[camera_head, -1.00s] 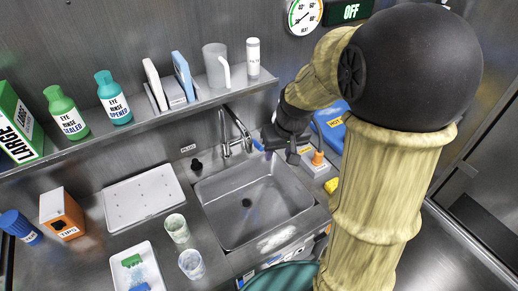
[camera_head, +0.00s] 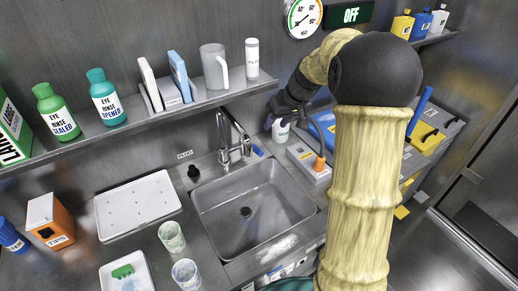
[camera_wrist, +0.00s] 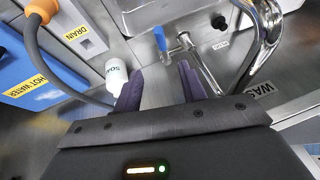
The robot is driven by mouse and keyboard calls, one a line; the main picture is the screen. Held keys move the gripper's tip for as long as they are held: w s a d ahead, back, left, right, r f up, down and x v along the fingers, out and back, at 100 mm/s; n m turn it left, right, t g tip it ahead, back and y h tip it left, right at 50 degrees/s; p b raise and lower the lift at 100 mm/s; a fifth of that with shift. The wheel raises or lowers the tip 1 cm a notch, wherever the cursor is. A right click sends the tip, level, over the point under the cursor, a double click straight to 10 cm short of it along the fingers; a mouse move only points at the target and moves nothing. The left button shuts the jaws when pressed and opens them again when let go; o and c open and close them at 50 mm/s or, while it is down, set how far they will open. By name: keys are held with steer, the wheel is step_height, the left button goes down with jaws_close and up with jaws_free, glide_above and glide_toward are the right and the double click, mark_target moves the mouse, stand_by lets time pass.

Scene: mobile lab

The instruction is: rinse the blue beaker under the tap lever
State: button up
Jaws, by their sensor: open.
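The blue-tinted clear beaker (camera_head: 186,274) stands upright on the counter, left of the sink's front corner. A green-tinted beaker (camera_head: 172,236) stands just behind it. The steel tap (camera_head: 228,142) rises behind the sink (camera_head: 222,222). Its blue lever (camera_head: 258,150) is at the tap's right, and it also shows in the wrist view (camera_wrist: 160,38). No water stream is visible. My gripper (camera_head: 280,118) is right of and above the lever, apart from it. In the wrist view my gripper (camera_wrist: 158,82) is open, with nothing between its purple fingers.
A white soap bottle (camera_head: 280,132) stands close to my gripper, beside the left finger in the wrist view. A drain box with an orange-ended hose (camera_head: 318,162) is to its right. A white drying tray (camera_head: 138,205) lies left of the sink. A loaded shelf (camera_head: 150,115) overhangs behind.

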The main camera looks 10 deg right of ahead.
steer(key=p+x, duration=0.1)
steer(key=x, duration=1.5)
steer(key=shift+f, duration=0.2)
steer(key=shift+c, duration=0.2)
steer(key=shift+w, duration=0.1)
jaws_close()
